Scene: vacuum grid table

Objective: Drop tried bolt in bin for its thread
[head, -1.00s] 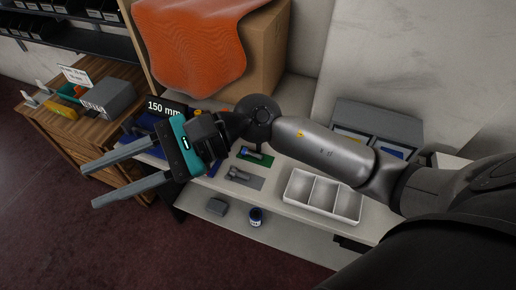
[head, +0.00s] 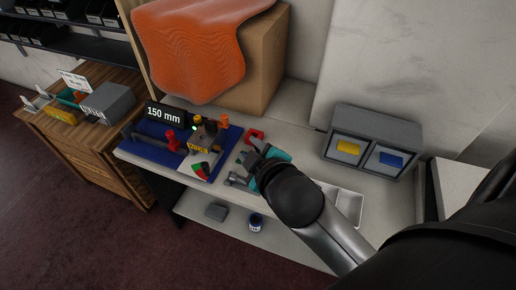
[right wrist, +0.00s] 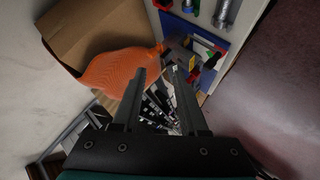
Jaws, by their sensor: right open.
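A grey bolt (head: 235,180) lies on the table just left of my right gripper (head: 256,154) in the head view. It also shows at the top of the right wrist view (right wrist: 223,12). The right gripper is open, with nothing between its fingers, which show in the right wrist view (right wrist: 160,72). A grey two-bay bin unit (head: 376,118) stands at the back right, with a yellow label (head: 348,147) on the left bay and a blue label (head: 390,159) on the right. My left gripper is not in view.
A white divided tray (head: 350,205) is partly hidden behind my right arm. A blue mat (head: 145,152) with red, yellow and black fixtures lies at the left. A cardboard box (head: 268,60) with an orange cloth (head: 200,45) stands behind. A blue tin (head: 255,222) sits on the lower shelf.

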